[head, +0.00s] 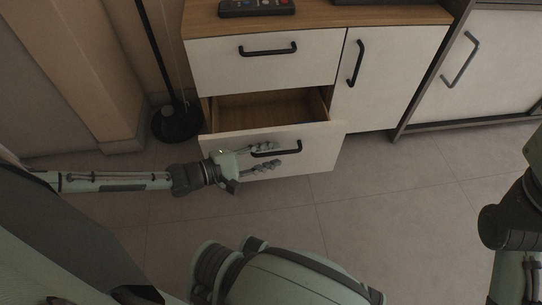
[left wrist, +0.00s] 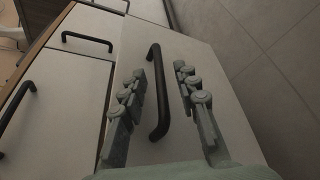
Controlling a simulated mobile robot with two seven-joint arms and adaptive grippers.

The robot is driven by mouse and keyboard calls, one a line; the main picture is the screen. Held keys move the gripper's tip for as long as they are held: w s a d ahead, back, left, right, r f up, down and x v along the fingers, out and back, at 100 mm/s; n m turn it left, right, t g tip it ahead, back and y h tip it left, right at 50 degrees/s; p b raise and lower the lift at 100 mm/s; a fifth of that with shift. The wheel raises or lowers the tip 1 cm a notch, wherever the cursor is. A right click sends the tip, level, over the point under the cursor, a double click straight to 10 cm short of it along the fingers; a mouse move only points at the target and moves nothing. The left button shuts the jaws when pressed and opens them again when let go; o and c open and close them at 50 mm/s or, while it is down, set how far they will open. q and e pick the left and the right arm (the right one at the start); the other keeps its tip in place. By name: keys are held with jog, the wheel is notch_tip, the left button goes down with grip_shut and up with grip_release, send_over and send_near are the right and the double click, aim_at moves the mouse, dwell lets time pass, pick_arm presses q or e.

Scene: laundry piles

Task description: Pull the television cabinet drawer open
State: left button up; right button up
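The television cabinet (head: 318,17) has a wooden top and white fronts with black handles. Its lower left drawer (head: 310,148) is pulled out part way, and its empty wooden inside shows. The upper drawer (head: 220,66) is closed. My left gripper (head: 277,156) is at the front of the lower drawer, its fingers on either side of the black handle (head: 262,152). In the left wrist view the fingers (left wrist: 165,85) are spread apart with the handle (left wrist: 158,95) between them; a gap shows beside it. My right arm is at the right edge; its gripper is out of view.
A remote control (head: 256,7) lies on the cabinet top. A black lamp base (head: 176,124) with a thin pole stands left of the cabinet. A second white-fronted cabinet (head: 490,62) adjoins on the right. The tiled floor in front is clear.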

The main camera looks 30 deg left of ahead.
pick_arm(q)
jog(key=shift+w+d, duration=0.2)
grip_shut()
dwell(0.3)
jog(key=s+d+p, duration=0.3)
jog(key=s, duration=0.2)
jog(key=shift+s+d, duration=0.3)
jog(key=shift+d, duration=0.05)
